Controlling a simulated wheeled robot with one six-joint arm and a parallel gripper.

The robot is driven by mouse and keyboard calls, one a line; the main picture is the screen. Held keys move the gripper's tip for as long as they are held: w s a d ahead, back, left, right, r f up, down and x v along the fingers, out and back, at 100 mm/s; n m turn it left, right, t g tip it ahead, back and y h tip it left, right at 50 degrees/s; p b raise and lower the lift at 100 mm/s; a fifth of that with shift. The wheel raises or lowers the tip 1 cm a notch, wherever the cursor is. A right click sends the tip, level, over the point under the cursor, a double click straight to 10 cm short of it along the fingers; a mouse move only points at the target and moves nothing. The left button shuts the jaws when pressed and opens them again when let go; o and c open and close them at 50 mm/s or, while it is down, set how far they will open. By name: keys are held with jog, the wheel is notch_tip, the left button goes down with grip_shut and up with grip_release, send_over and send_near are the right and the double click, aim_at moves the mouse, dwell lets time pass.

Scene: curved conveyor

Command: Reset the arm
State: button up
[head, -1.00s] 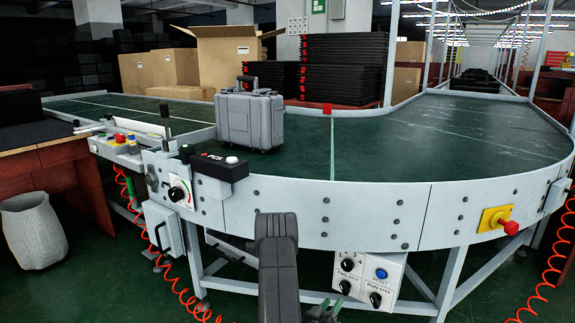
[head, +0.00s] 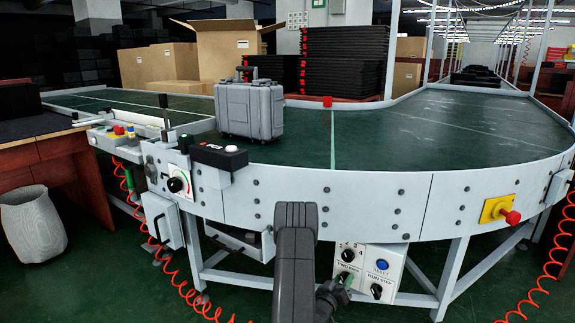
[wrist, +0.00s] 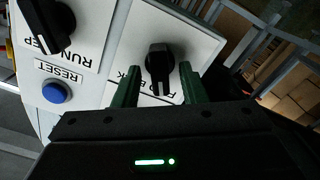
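My gripper (head: 341,286) is in front of the white control panel (head: 396,257) under the conveyor's edge. In the wrist view, its two green fingers (wrist: 160,75) are apart, open, on either side of a black knob (wrist: 160,58). The knob's label is partly covered and reads something like "FWD BACK". I cannot tell whether the fingers touch the knob. The blue RESET button (wrist: 55,92) and the RUN/STEP knob (wrist: 52,18) are to the left in the wrist view. My arm rises in the middle of the head view.
A grey hard case (head: 250,110) stands on the green curved conveyor (head: 440,130). A red emergency button (head: 512,217) on a yellow plate is on its side at right. A black box (head: 220,156) with a white button sits at the left edge. Red coiled hoses hang below.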

jog(key=m+p, duration=0.1)
jog(key=m, duration=0.1)
jog(key=m+p, duration=0.1)
jog(key=m, duration=0.2)
jog(key=shift+s+r, duration=0.15)
jog(key=shift+s, duration=0.05)
jog(key=shift+s+d+m+p, duration=0.1)
jog(key=shift+m+p, duration=0.9)
jog(key=shift+m, duration=0.9)
